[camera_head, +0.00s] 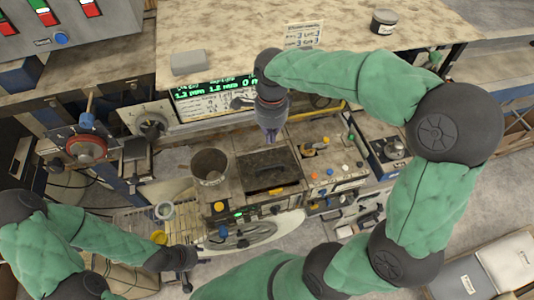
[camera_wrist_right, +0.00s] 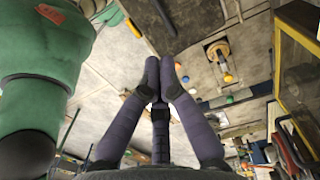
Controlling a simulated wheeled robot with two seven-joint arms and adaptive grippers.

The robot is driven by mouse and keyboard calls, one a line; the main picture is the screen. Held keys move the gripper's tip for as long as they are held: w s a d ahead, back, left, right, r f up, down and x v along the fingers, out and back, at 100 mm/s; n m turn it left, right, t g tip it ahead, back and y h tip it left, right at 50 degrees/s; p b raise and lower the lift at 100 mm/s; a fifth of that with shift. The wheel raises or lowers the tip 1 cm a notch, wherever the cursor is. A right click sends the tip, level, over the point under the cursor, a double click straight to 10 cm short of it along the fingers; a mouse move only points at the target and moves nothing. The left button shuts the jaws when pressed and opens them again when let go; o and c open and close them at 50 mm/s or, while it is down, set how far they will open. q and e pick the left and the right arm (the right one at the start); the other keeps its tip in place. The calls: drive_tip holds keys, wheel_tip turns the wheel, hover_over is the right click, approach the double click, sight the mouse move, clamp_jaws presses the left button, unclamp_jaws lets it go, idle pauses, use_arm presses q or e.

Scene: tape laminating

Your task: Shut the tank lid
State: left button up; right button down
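The tank (camera_head: 240,187) sits in the middle of the machine in the head view. A dark, worn rectangular panel (camera_head: 265,167), which looks like its lid, lies at its top with a yellow handle (camera_head: 277,192) on the front edge. I cannot tell exactly how far it is open. My right gripper (camera_head: 271,137) points down above the panel's back edge, its fingertips close together and empty; the fingers also show in the right wrist view (camera_wrist_right: 161,70). My left gripper (camera_head: 190,272) is low at the left, apart from the tank; its fingers are too small to read.
A grey bucket (camera_head: 210,167) stands left of the tank. A panel with coloured knobs (camera_head: 330,170) is to its right. A green-lit display (camera_head: 215,92) and a worn tabletop (camera_head: 215,30) lie behind.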

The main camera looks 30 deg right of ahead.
hover_over(271, 178)
drive_tip(key=w, duration=0.2)
drive_tip(key=f, duration=1.4)
drive_tip(key=shift+w+d+p, duration=0.1)
drive_tip(key=shift+d+p, duration=0.2)
drive_tip(key=shift+p, duration=0.1)
drive_tip(key=shift+s+f+b, duration=0.2)
drive_tip(key=shift+f+b, duration=0.25)
drive_tip(key=shift+b, duration=0.25)
drive_tip(key=s+f+b, duration=0.1)
drive_tip(key=b, duration=0.1)
drive_tip(key=f+b, duration=0.1)
drive_tip(key=shift+s+a+f+b, duration=0.2)
drive_tip(key=shift+s+a+b, duration=0.05)
drive_tip(key=shift+s+b, duration=0.1)
drive_tip(key=shift+s, duration=0.1)
